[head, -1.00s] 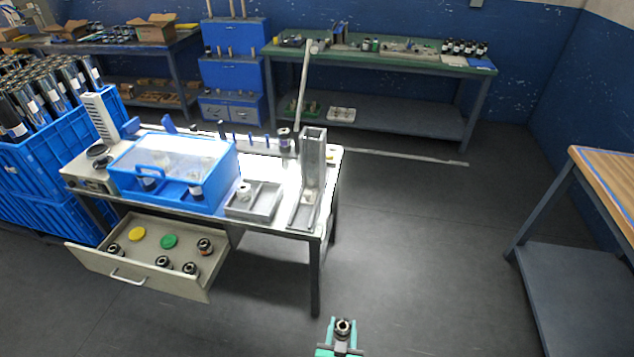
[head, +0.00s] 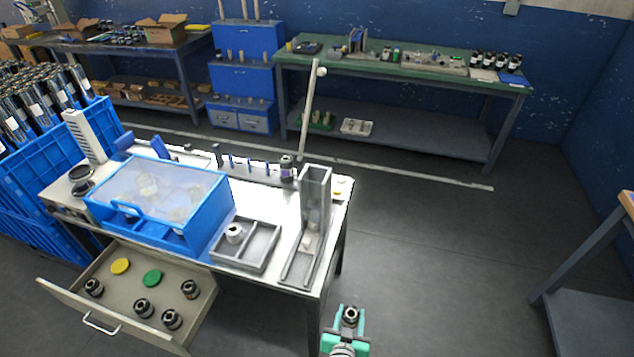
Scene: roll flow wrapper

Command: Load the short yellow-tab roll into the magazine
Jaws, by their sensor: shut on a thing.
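My gripper (head: 347,320) shows at the bottom of the head view, in front of the white table's right front corner. Its teal fingers are shut on a short dark roll (head: 350,314) with a metallic core, seen from above. No yellow tab can be made out on it. The magazine appears to be the upright grey channel (head: 315,190) at the right end of the table; the held roll is apart from it, nearer to me. A pale roll (head: 234,232) sits in the left part of a grey divided tray (head: 262,262) beside the channel.
A blue box with a clear lid (head: 165,190) stands left on the table. Below it, an open drawer (head: 195,325) holds several dark rolls, a yellow disc (head: 120,266) and a green disc (head: 152,278). A thin pole (head: 308,110) rises behind the channel. Floor right of the table is clear.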

